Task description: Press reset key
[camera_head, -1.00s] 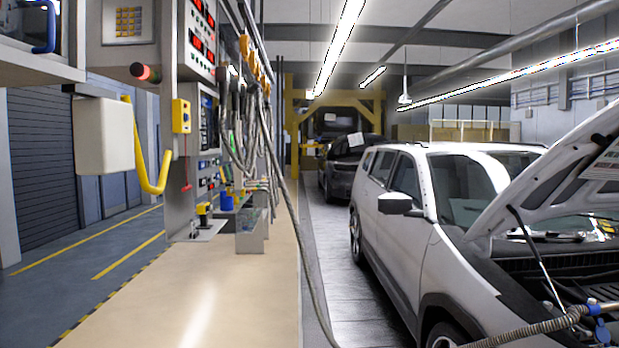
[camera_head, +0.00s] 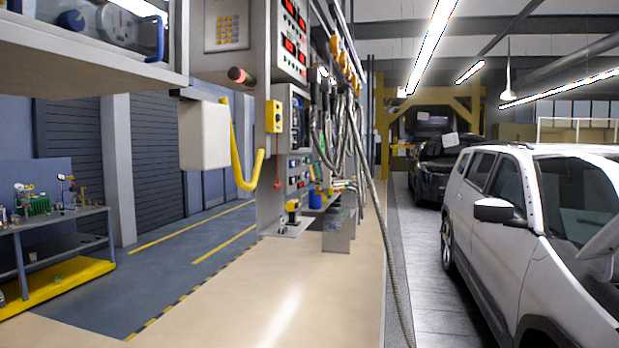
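A beige keypad (camera_head: 227,25) with small keys sits on a grey panel at the top of the head view; its key labels are too small to read, so I cannot tell which is a reset key. A control cabinet (camera_head: 290,45) with red number displays stands to its right. A red-tipped knob or lamp (camera_head: 240,75) sticks out below the keypad. A yellow box with buttons (camera_head: 274,116) is on the cabinet's side. Neither of my grippers shows in the head view.
A white car (camera_head: 540,225) and a dark car (camera_head: 445,165) stand at the right. A hose (camera_head: 388,240) hangs beside the cabinet. A yellow-based workbench (camera_head: 60,245) stands at the left. A shelf (camera_head: 80,62) juts in at the upper left. The beige floor (camera_head: 265,310) ahead is clear.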

